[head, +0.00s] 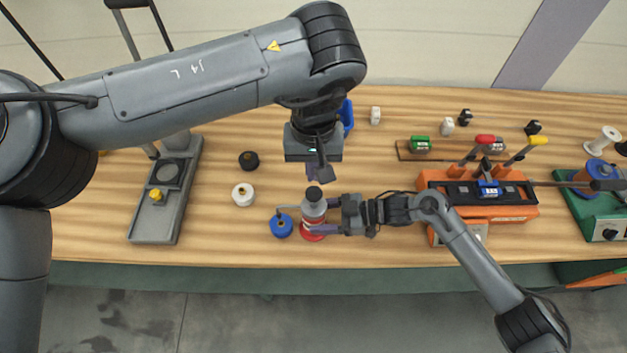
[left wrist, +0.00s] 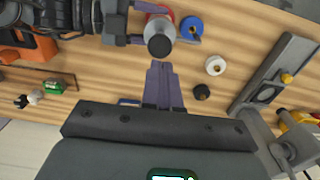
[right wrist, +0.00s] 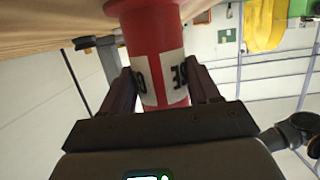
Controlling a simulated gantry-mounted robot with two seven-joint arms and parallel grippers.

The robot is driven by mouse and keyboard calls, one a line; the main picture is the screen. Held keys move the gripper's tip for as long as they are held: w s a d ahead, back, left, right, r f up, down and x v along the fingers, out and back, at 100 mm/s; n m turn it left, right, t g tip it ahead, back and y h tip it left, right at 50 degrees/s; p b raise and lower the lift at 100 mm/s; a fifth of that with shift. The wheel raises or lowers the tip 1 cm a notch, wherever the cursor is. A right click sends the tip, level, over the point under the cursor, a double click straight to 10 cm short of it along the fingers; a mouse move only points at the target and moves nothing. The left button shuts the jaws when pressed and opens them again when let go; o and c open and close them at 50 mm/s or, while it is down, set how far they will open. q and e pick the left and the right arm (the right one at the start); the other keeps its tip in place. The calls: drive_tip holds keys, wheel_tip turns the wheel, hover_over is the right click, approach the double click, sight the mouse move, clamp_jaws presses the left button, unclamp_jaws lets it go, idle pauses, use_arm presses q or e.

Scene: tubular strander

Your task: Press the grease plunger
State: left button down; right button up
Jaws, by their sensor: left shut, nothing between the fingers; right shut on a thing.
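The grease dispenser (head: 313,211) stands on the wooden bench in the head view, with a grey upper body, red base and black plunger knob (head: 313,193) on top. My right gripper (head: 322,216) is shut around its body from the right. The right wrist view shows its red body with a white label (right wrist: 155,68) between my fingers. My left gripper (head: 314,177) is shut and empty, pointing down just behind the knob in the head view. In the left wrist view the knob (left wrist: 159,46) lies just beyond the closed fingertips (left wrist: 160,66); whether they touch is unclear.
A blue spool (head: 281,226) sits left of the dispenser, under a thin grey spout. A white spool (head: 243,194) and black spool (head: 249,160) stand farther left. A grey fixture (head: 155,222) is at the left, an orange machine (head: 510,212) at the right.

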sight(313, 191)
use_arm(q)
drive_tip(key=shift+f, duration=2.55)
drive_tip(key=shift+f, duration=1.6)
drive_tip(key=shift+a, duration=0.1)
wheel_tip(313, 191, up, 14)
drive_tip(key=shift+r, duration=0.25)
